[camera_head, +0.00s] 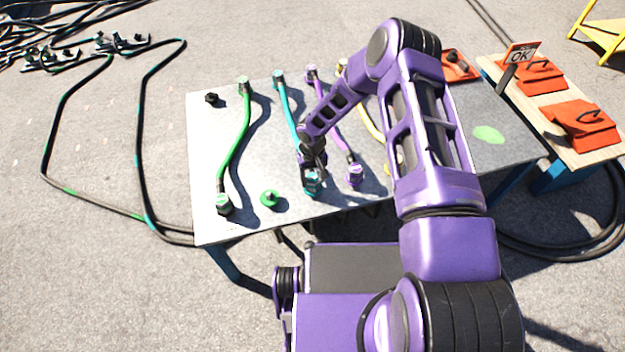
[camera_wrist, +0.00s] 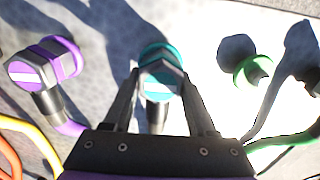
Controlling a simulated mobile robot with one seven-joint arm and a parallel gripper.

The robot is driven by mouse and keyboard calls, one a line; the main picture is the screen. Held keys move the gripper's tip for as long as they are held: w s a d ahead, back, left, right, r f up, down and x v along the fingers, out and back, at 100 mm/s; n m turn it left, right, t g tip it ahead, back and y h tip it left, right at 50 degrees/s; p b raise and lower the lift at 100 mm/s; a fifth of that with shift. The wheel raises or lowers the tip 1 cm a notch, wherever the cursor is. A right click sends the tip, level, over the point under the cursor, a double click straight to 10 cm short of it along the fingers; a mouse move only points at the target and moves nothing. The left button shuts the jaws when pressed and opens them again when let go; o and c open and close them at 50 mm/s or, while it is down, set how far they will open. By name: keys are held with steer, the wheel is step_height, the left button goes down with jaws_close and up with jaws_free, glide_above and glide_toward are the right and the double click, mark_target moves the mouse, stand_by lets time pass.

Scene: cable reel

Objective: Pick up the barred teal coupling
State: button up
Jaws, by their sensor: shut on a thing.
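The teal coupling (camera_head: 312,186) is at the near end of the teal cable (camera_head: 287,105), by the table's front edge. In the wrist view, the teal coupling (camera_wrist: 158,58) has a grey hex body with a pale bar across its face. My gripper (camera_head: 313,168) is over it. In the wrist view my gripper's fingers (camera_wrist: 160,84) stand on either side of the coupling and are shut on it. I cannot tell whether it is clear of the tabletop. My arm hides part of the teal cable in the head view.
A purple coupling (camera_head: 355,175) lies just right, and also has a pale bar. A green cap (camera_head: 269,198) and a green coupling (camera_head: 223,204) lie left on the grey table (camera_head: 207,150).

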jaws_close()
